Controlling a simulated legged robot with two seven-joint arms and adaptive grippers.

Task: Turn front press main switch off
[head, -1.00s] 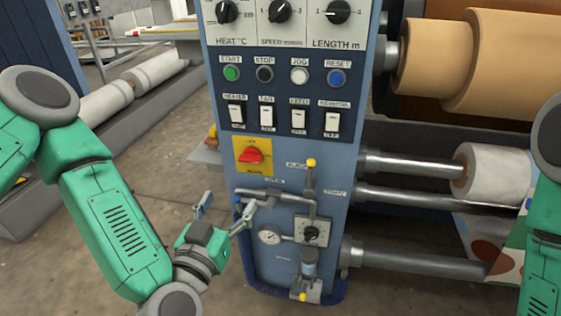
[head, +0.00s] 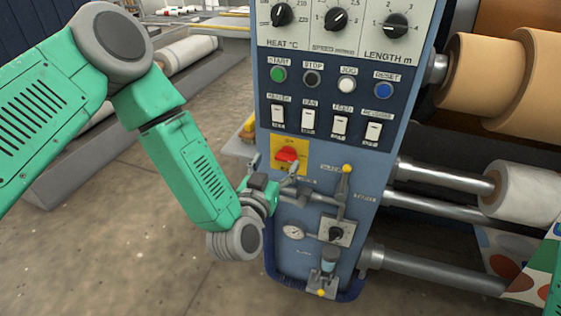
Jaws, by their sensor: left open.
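The main switch is a red rotary knob (head: 286,154) on a yellow plate (head: 277,143), low on the blue press panel. Its handle looks roughly level, and its fine position is too small to read. My left gripper (head: 274,168) is open just below the knob, its fingers pointing up. I cannot tell whether either finger touches the knob. My right gripper is out of view.
Above the switch are a row of white rocker switches (head: 308,121), coloured push buttons (head: 346,85) and black dials (head: 337,19). A yellow-tipped lever (head: 346,185) and a gauge (head: 293,232) are close below. Rollers (head: 445,177) extend right.

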